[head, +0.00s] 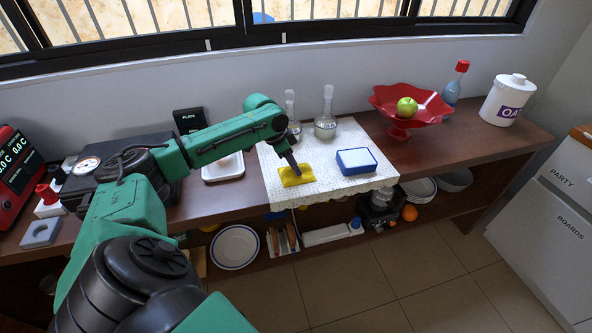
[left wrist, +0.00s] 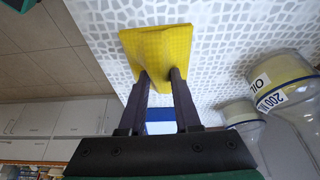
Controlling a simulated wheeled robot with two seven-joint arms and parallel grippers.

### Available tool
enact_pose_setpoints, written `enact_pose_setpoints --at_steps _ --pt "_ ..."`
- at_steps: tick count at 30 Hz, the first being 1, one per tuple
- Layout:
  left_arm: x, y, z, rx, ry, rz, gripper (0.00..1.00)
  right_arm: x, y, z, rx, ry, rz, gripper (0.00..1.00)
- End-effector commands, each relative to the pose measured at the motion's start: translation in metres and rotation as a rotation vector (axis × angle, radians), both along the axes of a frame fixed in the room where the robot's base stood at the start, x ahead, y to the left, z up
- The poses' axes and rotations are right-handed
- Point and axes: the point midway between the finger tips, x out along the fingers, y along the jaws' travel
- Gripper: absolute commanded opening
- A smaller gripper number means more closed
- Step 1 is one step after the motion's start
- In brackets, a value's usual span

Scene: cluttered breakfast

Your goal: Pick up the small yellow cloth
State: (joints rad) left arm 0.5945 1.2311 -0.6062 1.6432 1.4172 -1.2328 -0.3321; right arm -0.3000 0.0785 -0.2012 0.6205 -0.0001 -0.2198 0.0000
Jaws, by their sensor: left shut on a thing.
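The small yellow cloth (head: 297,177) lies at the left part of the white patterned mat on the counter. My left gripper (head: 296,172) reaches down to it from the left, its fingertips at the cloth. In the left wrist view, both fingers of the gripper (left wrist: 160,75) meet the near edge of the yellow cloth (left wrist: 155,48) and are shut on it. The cloth looks to be at or very near the mat; I cannot tell whether it is lifted. My right gripper is not in view.
A blue and white box (head: 356,161) sits on the mat (head: 325,190) right of the cloth. Glass flasks (head: 325,123) stand behind, and one labelled OIL (left wrist: 275,85) is close by in the wrist view. A red bowl with a green apple (head: 407,108) stands further right.

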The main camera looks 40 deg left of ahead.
Motion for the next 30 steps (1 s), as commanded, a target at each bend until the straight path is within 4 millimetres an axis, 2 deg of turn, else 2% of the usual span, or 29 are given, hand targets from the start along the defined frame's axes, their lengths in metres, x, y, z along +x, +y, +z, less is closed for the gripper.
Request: enact_pose_setpoints --at_steps 5,11,14,17,21,24,27,30 --pt "0.0 0.0 0.002 -0.001 -0.001 0.0 0.0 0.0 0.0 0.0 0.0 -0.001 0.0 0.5" --pt "0.001 0.0 0.024 -0.001 -0.003 -0.002 0.0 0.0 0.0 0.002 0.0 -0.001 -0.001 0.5" --pt "0.001 0.0 0.048 -0.001 -0.005 0.0 0.0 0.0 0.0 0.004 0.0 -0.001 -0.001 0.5" --pt "0.002 0.0 0.082 -0.001 -0.008 -0.001 0.0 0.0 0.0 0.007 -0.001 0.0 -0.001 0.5" --pt "0.002 -0.001 0.138 -0.004 -0.008 -0.001 0.0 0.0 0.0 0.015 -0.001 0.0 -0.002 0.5" --pt "0.001 -0.001 0.169 -0.003 -0.006 -0.001 0.0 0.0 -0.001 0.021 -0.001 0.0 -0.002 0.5" --pt "0.001 -0.001 0.189 -0.003 -0.004 -0.001 0.0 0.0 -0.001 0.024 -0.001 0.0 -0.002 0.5" --pt "0.0 0.0 0.199 -0.002 -0.001 0.0 0.0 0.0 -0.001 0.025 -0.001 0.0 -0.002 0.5"
